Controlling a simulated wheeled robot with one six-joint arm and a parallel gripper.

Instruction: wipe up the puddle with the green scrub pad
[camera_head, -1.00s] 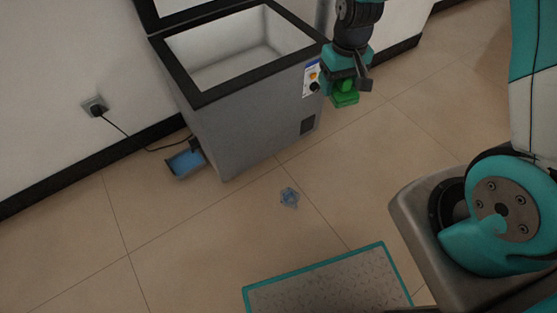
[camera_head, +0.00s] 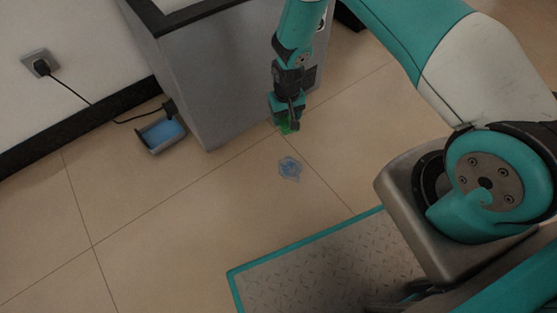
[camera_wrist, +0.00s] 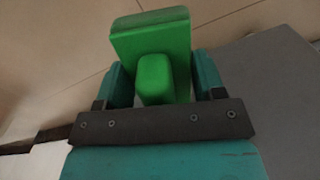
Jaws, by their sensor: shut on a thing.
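The green scrub pad (camera_head: 286,127) is held in my gripper (camera_head: 286,118), above the floor just beyond the puddle in the head view. In the wrist view, the pad (camera_wrist: 150,38) shows as a green block with a raised grip, and my gripper (camera_wrist: 153,85) is shut on that grip between its teal fingers. The pad is apart from the puddle in the head view. The puddle does not show in the wrist view.
A grey chest freezer (camera_head: 222,85) stands against the wall behind the puddle. A black cord (camera_head: 100,108) runs to a wall socket (camera_head: 41,64). Open tile lies left of the puddle.

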